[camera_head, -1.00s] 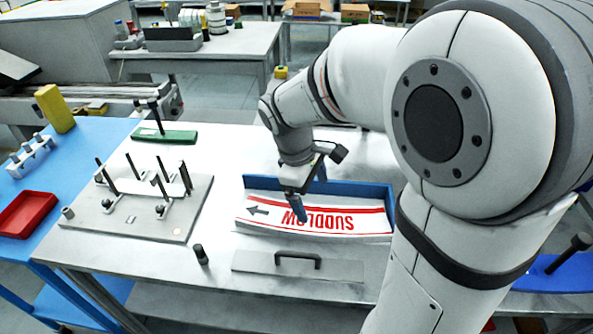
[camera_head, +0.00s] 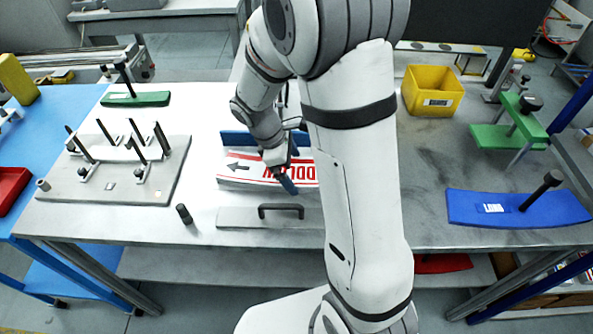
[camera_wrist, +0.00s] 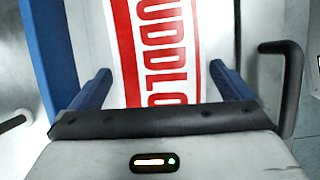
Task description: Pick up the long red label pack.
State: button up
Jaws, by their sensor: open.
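The long label pack (camera_head: 245,170) is white with red stripes, red lettering and a dark arrow. It lies against a blue-walled holder (camera_head: 235,138) on the grey table, partly hidden by my arm in the head view. In the wrist view the pack (camera_wrist: 165,45) runs between the two blue fingers of my gripper (camera_wrist: 165,85). The fingers are spread apart, one on each side of the pack, with no clear contact. In the head view my gripper (camera_head: 287,182) is over the pack's middle.
A grey plate with a dark handle (camera_head: 280,209) lies in front of the pack. A pegged fixture (camera_head: 120,175) and a black peg (camera_head: 183,213) stand to the left.

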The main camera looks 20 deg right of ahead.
jog(key=shift+c, duration=0.3)
jog(key=c, duration=1.3)
